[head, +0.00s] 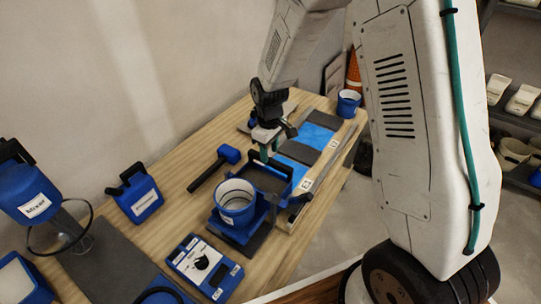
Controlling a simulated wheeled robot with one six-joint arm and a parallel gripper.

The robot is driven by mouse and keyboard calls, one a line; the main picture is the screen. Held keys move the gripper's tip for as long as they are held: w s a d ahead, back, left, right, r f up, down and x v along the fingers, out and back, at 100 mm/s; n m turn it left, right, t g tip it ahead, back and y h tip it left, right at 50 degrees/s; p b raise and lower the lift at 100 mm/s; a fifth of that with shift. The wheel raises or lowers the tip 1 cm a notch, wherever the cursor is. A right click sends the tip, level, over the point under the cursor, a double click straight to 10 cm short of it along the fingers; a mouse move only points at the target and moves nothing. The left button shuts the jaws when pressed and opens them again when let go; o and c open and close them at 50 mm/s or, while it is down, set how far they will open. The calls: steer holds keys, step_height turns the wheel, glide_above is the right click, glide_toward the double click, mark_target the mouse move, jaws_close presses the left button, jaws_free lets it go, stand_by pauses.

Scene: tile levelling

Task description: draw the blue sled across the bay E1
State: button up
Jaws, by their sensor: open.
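My gripper (268,154) points down over the bench, open, with its fingertips just above or at the handle of the blue sled (287,190). I cannot tell whether the fingers straddle the handle. The sled looks like a blue frame with dark parts and stands at the near end of a framed strip. The strip holds blue areas (317,136) and dark grey tiles (297,153). Small white labels (307,184) sit along its right edge, too small to read surely, so I cannot tell which bay is E1. My arm hides part of the strip's far end.
A blue bucket (236,204) stands close left of the sled. A blue cup (348,104) stands at the far end. The wall borders the bench's left.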

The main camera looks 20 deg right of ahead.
steer(key=shift+f, duration=1.35)
